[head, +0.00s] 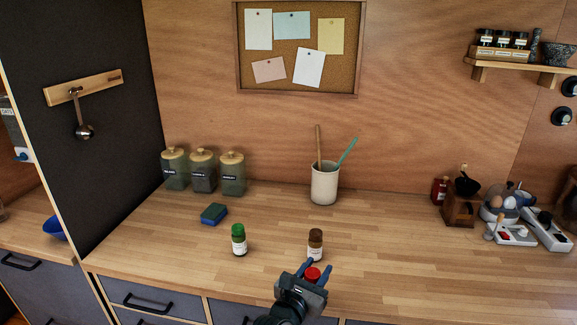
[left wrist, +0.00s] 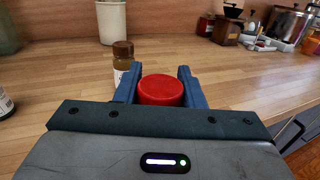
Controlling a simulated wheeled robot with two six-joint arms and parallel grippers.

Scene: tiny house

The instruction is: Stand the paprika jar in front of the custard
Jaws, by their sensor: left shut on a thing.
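A jar with a red lid (head: 312,275), likely the paprika, is between the blue fingers of my left gripper (head: 316,267), which is shut on it. In the left wrist view the red lid (left wrist: 161,90) sits between both fingers, and the jar's body is hidden. A brown-lidded jar (head: 315,245) stands upright on the counter just beyond the gripper; it also shows in the left wrist view (left wrist: 122,62). A green-lidded jar (head: 239,241) stands to its left. Their labels are too small to read, so I cannot tell which thing is the custard. My right gripper is out of view.
The wooden counter (head: 380,245) is clear to the right of the jars. A utensil crock (head: 324,186), a blue-green sponge (head: 214,214) and several canisters (head: 203,172) stand farther back. A grinder (head: 461,207) and a white tray (head: 512,234) are at the right.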

